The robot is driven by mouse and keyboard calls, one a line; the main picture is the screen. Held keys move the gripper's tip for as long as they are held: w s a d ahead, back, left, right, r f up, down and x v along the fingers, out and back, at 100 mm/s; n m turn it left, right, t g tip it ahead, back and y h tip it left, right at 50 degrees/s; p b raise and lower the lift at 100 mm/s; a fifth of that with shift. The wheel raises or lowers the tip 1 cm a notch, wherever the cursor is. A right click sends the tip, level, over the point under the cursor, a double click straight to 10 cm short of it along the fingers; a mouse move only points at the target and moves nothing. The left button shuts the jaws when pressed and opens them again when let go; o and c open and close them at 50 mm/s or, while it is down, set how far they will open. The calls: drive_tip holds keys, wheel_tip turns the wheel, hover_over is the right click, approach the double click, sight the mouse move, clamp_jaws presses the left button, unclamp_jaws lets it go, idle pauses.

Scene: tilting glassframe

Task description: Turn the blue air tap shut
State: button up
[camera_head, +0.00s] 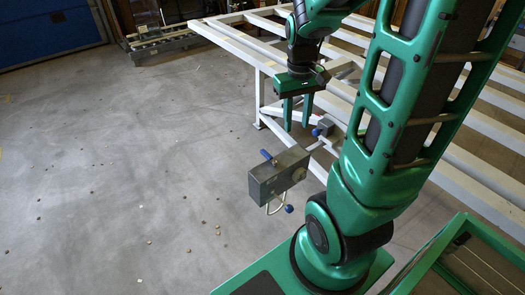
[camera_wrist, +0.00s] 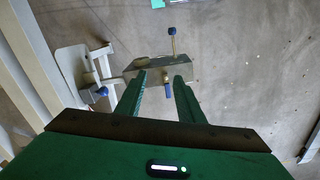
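A grey metal box (camera_head: 280,176) stands out from the white frame. A short blue handle (camera_head: 266,155) sits at its top edge, and a blue knob (camera_head: 289,209) shows below it by a bent pale rod. Another blue part (camera_head: 316,132) is at a smaller grey box (camera_head: 325,124) on the frame. I cannot tell for certain which blue part is the air tap. My gripper (camera_head: 297,122) points down, open and empty, above and behind the box. In the wrist view, the box (camera_wrist: 150,67) lies beyond the fingertips (camera_wrist: 161,82), with a blue tip (camera_wrist: 168,92) between the fingers.
The white slatted frame table (camera_head: 232,40) fills the back and right. Its leg (camera_head: 259,95) stands left of my gripper. Open grey floor (camera_head: 120,160) with small scattered bits lies to the left. A pallet (camera_head: 160,40) lies at the back near a blue door (camera_head: 45,35).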

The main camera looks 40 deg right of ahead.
sight(266, 153)
drive_tip(key=w+f+n, duration=0.3)
drive_tip(key=w+f, duration=0.9)
drive_tip(key=w, duration=0.2)
drive_tip(key=shift+n, duration=0.3)
wheel_tip(266, 153, down, 11)
drive_tip(key=shift+w+f, duration=0.1)
drive_tip(key=shift+f, duration=0.05)
drive_tip(key=shift+c, duration=0.6)
